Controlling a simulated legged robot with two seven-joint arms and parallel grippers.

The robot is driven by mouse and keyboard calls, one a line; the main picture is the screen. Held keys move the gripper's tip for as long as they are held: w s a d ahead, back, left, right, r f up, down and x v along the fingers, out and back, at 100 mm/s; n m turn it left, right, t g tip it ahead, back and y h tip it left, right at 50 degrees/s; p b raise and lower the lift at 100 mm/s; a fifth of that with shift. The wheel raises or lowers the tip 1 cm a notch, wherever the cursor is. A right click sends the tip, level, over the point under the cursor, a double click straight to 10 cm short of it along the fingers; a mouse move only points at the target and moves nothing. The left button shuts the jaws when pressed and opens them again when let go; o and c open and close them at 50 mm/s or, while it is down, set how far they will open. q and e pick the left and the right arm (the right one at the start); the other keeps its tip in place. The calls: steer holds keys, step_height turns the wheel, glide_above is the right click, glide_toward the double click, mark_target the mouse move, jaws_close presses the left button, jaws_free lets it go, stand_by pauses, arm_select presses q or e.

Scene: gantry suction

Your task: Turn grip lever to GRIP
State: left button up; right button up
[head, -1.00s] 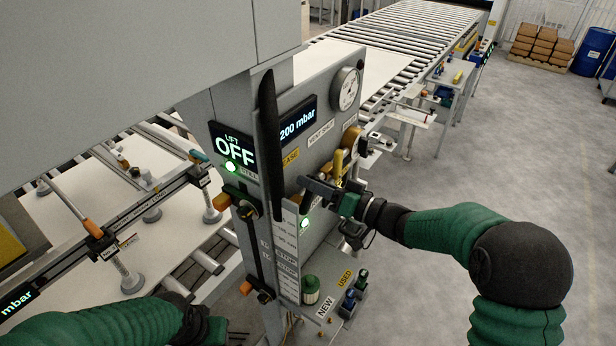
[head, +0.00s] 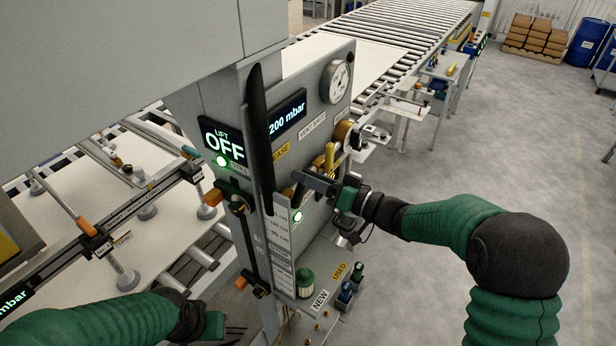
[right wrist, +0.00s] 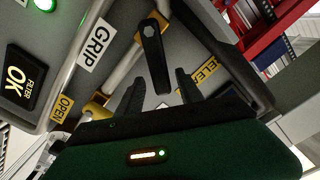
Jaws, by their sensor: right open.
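The grip lever (right wrist: 153,58) is a short black handle in the right wrist view. Its free end points down the picture, between the white GRIP label (right wrist: 96,45) on the left and the yellow RELEASE label (right wrist: 198,80), partly hidden, on the right. My right gripper (right wrist: 158,85) is open, with one finger on each side of the lever's free end; contact is not clear. In the head view the right gripper (head: 312,182) is at the panel face and largely hides the lever. My left gripper (head: 212,325) is low at the left, away from the panel.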

steer(key=b+v, duration=0.4)
steer(key=v, duration=1.2)
steer(key=shift+d+b, duration=0.3)
